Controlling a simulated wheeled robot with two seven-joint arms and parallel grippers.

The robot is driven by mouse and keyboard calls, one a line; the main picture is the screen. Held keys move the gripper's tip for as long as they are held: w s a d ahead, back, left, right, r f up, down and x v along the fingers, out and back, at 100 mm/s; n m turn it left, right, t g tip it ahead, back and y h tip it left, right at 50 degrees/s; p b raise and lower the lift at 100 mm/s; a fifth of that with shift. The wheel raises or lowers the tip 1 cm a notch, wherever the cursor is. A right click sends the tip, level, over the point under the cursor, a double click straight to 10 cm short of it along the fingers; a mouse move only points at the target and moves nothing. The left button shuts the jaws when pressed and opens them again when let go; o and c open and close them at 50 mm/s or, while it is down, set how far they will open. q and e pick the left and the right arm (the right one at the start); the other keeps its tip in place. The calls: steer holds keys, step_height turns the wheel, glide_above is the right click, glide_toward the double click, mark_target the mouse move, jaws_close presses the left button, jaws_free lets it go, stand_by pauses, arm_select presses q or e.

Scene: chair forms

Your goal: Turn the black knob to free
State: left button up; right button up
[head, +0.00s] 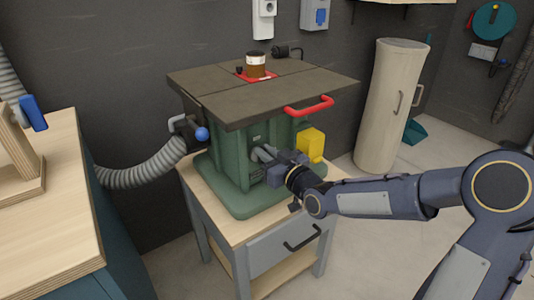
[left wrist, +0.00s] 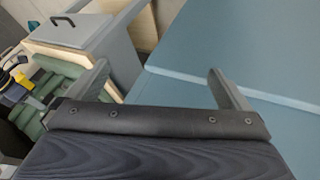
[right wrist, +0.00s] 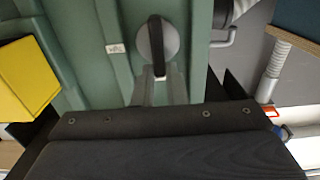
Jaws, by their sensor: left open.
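The black knob (right wrist: 157,45) is a dark bar on a round grey disc on the green machine body (right wrist: 88,30), seen in the right wrist view. The bar stands nearly upright in that picture. My right gripper (right wrist: 161,78) has its two fingers close together around the bar's lower end, shut on it. In the head view my right gripper (head: 262,153) reaches the front of the green base and hides the knob. A small white label (right wrist: 115,48) is left of the disc; its text is too small to read. My left gripper (left wrist: 163,82) is open and empty.
The machine's dark tabletop (head: 270,88) overhangs the knob, with a red handle (head: 309,106) at its edge. A yellow box (head: 311,144) sits right of the gripper. A wooden bench (head: 50,230) is at left. Floor is clear at right.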

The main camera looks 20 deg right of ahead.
jaws_close()
steer(key=shift+d+m, duration=0.1)
steer(key=shift+m, duration=0.2)
steer(key=m, duration=0.2)
steer(key=d+m, duration=0.1)
steer(key=m, duration=0.1)
steer(key=shift+w+f+m, duration=0.15)
steer(key=shift+w+m, duration=0.05)
steer(key=shift+m, duration=0.2)
steer(key=shift+w+d+f+m+p, duration=0.15)
steer(key=shift+f+m+p, duration=0.4)
steer(key=shift+m, duration=1.55)
steer(key=shift+d+f+m+p, duration=0.3)
steer(key=shift+m+p, duration=0.45)
steer(key=shift+m, duration=1.35)
steer(key=shift+w+d+f+m+p, duration=0.1)
steer(key=shift+d+f+m+p, duration=0.4)
steer(key=shift+m, duration=1.6)
steer(key=shift+a+r, duration=0.1)
steer(key=shift+a, duration=0.2)
